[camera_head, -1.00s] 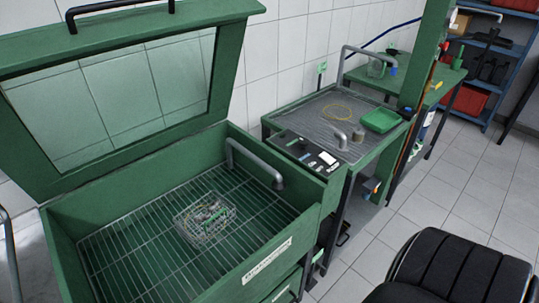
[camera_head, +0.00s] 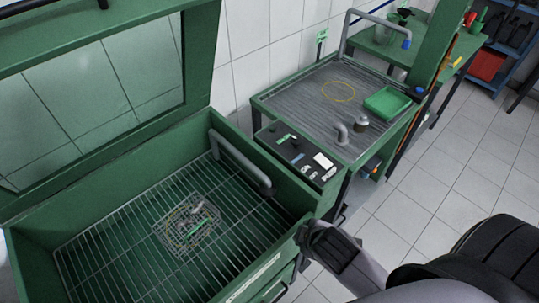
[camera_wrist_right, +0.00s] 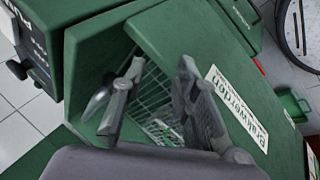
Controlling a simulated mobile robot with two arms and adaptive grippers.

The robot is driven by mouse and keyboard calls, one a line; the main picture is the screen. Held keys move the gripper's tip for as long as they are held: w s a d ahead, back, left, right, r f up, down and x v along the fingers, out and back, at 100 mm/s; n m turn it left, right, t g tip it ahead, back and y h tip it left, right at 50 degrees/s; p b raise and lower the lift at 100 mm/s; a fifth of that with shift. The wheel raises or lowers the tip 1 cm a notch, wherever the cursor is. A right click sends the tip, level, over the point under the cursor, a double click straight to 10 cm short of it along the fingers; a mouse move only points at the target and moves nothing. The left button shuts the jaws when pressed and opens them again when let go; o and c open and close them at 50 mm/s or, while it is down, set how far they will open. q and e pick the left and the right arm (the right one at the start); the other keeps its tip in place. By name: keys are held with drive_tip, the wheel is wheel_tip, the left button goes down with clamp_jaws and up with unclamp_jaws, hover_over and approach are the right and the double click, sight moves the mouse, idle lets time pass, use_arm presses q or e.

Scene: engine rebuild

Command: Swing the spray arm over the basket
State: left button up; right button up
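The spray arm (camera_head: 238,158), a bent grey pipe, stands at the back right inside the open green washer (camera_head: 330,200). Its downturned end is near the right wall, away from the basket. The wire basket (camera_head: 186,224), holding small parts, sits on the rack and partly shows in the wrist view (camera_wrist_right: 160,130). My right gripper (camera_head: 308,234) is at the washer's front right corner, apart from the spray arm. In the wrist view its fingers (camera_wrist_right: 162,64) are spread and empty; a grey rounded piece (camera_wrist_right: 97,103), probably the spray arm's end, shows beside the left finger. My left gripper is out of view.
The raised lid (camera_head: 205,60) stands open at the back left. A control panel (camera_head: 297,152) is right of the tub.

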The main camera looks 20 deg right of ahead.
drive_tip(key=w+r+n+t, duration=0.1)
drive_tip(key=w+n, duration=0.1)
drive_tip(key=w+d+r+n+t, duration=0.1)
drive_tip(key=w+n, duration=0.1)
drive_tip(key=n, duration=0.1)
drive_tip(key=w+d+r+n+t, duration=0.1)
drive_tip(key=n, duration=0.1)
drive_tip(key=shift+w+n+h, duration=0.3)
drive_tip(key=shift+w+n, duration=0.1)
drive_tip(key=w+r+n+t, duration=0.2)
drive_tip(key=n, duration=0.5)
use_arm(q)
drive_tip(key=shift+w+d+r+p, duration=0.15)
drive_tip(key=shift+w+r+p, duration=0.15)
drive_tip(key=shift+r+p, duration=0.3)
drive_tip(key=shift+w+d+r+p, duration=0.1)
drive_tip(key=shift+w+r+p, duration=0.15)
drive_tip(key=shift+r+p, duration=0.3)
use_arm(e)
drive_tip(key=n+t+y, duration=0.2)
drive_tip(key=n+y, duration=0.4)
drive_tip(key=n, duration=1.1)
approach(255, 169)
drive_tip(key=x, duration=1)
drive_tip(key=shift+w+f, duration=0.1)
drive_tip(key=shift+w, duration=0.15)
drive_tip(key=shift+c, duration=0.2)
clamp_jaws()
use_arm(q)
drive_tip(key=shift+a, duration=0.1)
